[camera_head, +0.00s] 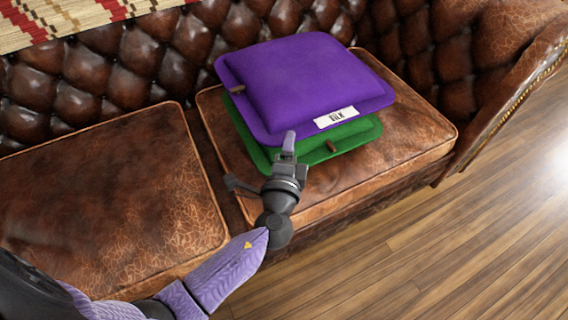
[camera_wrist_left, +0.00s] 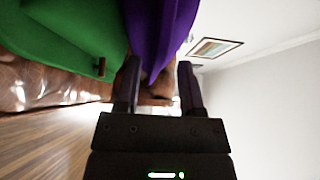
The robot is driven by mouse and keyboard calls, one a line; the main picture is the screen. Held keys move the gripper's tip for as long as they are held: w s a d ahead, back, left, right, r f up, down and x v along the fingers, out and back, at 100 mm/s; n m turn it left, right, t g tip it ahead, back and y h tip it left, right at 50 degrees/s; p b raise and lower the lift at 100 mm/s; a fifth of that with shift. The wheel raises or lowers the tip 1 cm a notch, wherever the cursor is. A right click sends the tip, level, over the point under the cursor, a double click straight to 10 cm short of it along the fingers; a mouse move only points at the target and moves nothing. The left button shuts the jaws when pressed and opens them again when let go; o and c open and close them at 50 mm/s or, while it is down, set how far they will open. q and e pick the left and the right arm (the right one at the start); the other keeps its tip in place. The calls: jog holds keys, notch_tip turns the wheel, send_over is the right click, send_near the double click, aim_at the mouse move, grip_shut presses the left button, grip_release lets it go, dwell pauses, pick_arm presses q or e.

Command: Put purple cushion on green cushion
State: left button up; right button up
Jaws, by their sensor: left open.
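The purple cushion (camera_head: 305,80), with a white label on its front edge, lies on top of the green cushion (camera_head: 345,142) on the right seat of the sofa. Most of the green cushion is hidden; its front edge and left corner show. My left gripper (camera_head: 261,161) is open at the near left corner of the purple cushion. In the left wrist view, the purple cushion's (camera_wrist_left: 168,30) edge reaches toward the gap between the open fingers (camera_wrist_left: 159,80); contact cannot be told. The green cushion (camera_wrist_left: 60,35) is beside it. My right gripper is not in view.
The brown leather sofa has a bare left seat (camera_head: 100,200) and a tufted backrest (camera_head: 130,55). Its right armrest (camera_head: 510,90) stands beyond the cushions. A patterned cloth (camera_head: 60,18) hangs over the back. The wooden floor (camera_head: 450,250) in front is clear.

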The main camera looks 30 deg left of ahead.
pick_arm(q)
jog(key=p+v, duration=0.1)
jog(key=v, duration=0.8)
jog(key=shift+s, duration=0.15)
